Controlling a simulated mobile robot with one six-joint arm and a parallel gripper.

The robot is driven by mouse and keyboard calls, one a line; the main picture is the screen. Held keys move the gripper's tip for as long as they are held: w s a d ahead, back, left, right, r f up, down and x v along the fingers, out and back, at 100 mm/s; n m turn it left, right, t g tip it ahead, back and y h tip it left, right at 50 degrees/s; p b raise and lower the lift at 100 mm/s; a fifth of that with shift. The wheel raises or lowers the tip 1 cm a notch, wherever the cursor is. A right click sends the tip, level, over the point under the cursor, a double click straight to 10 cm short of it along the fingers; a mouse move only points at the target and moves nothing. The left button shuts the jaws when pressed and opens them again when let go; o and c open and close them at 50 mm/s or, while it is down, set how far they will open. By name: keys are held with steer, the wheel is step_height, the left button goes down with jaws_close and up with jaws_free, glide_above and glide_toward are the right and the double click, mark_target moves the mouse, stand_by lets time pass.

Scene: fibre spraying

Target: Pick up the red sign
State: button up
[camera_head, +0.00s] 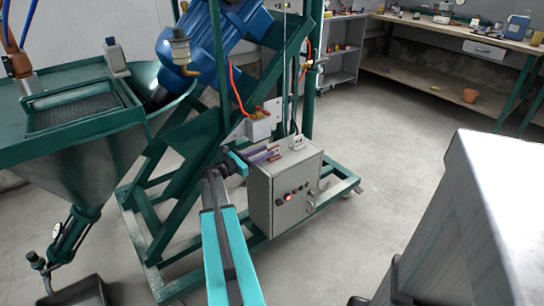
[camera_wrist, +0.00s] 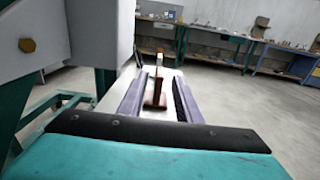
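A small stand with a reddish-brown base and upright, likely the red sign seen nearly edge-on, stands on a light surface in the wrist view (camera_wrist: 155,93). In the head view a small white and red piece, probably the same sign (camera_head: 297,143), stands on top of the grey control box (camera_head: 286,195). My gripper (camera_head: 276,153) is open just above the box top, left of that piece. In the wrist view its two purple fingers (camera_wrist: 161,76) lie on either side of the stand, with gaps visible. The sign's face is not readable.
The green machine frame (camera_head: 170,215) and blue motor (camera_head: 205,45) stand close left of and behind the box. Thin hoses and a post rise behind it. A workbench (camera_head: 455,42) is at the back right. Open floor lies to the right of the box.

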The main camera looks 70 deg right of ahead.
mark_target(273, 147)
steer(key=shift+r+x, duration=0.2)
steer(key=shift+x, duration=2.45)
steer(key=shift+w, duration=0.15)
jaws_close()
